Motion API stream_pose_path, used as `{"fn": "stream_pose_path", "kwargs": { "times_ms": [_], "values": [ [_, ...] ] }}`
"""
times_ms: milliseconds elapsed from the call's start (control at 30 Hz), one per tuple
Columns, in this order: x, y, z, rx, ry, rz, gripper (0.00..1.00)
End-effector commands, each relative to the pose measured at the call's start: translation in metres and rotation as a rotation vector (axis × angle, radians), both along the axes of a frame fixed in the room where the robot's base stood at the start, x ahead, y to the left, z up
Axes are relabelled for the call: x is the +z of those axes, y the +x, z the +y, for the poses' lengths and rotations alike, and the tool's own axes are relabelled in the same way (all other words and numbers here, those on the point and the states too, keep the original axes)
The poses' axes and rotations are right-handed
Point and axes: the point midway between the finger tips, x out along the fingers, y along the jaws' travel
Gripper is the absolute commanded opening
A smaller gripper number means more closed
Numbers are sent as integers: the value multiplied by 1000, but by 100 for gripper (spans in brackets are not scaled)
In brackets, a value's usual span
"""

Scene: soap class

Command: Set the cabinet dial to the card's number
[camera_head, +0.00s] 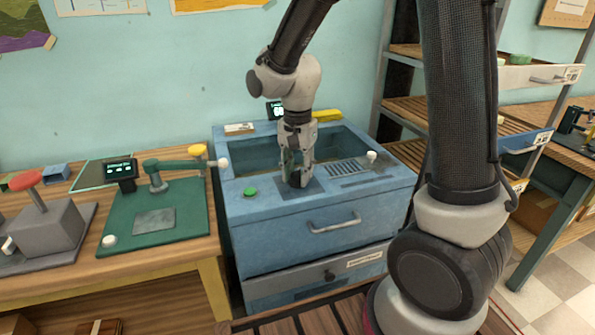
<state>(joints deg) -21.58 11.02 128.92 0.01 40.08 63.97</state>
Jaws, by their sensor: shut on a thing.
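The blue cabinet (275,222) stands in the middle, with an open basin in its top. My gripper (298,180) points down at the cabinet's front ledge, over a dark square plate (314,186). Its fingers are shut on what appears to be the dial, which they largely hide. The dial's setting cannot be read. A small dark display (274,110) with light characters stands at the back, partly behind my arm.
A green button (250,192) is left of my gripper; a slotted panel (347,170) and white knob (371,156) are right. A drawer handle (335,223) juts from the front. A green lever station (155,238) stands on the left bench, shelves (415,92) on the right.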

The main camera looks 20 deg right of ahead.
Motion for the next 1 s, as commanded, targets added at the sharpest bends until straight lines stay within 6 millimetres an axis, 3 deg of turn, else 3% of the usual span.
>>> {"fn": "stream_pose_path", "kwargs": {
  "times_ms": [500,1000],
  "values": [
    [1,1,0,-359,1,-4,9],
    [1,1,0,-439,1,-4,9]
  ]
}}
